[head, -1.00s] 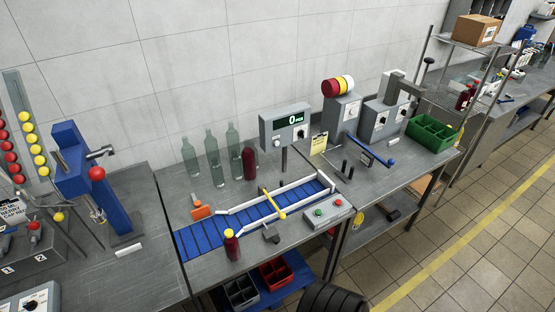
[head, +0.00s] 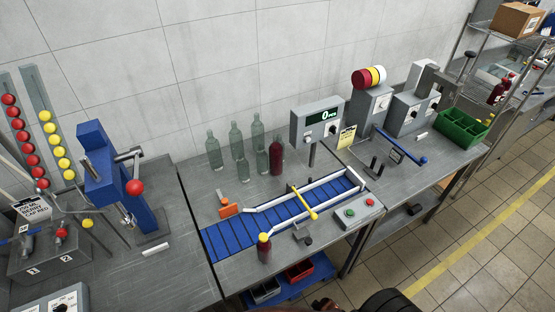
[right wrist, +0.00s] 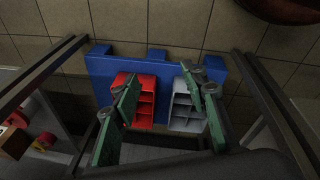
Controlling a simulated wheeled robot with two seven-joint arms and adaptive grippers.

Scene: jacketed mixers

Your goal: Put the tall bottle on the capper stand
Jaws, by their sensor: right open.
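The capper is a blue press (head: 112,165) with a red-ball lever, at the left of the bench in the head view. Its grey base plate (head: 151,241) is bare. A dark red bottle (head: 276,158) stands upright behind the conveyor, with several clear green glass bottles (head: 214,152) beside it. A shorter dark red bottle with a yellow cap (head: 264,249) stands at the conveyor's front edge. I cannot tell for sure which is the tall bottle. My right gripper (right wrist: 160,108) is open and empty, above crates below bench height. My left gripper is not in view.
A blue conveyor (head: 228,237) with a yellow bar crosses the middle bench. A counter box (head: 316,122) stands behind it. Red (right wrist: 146,100) and grey (right wrist: 186,108) crates sit on a blue platform (right wrist: 103,72) below.

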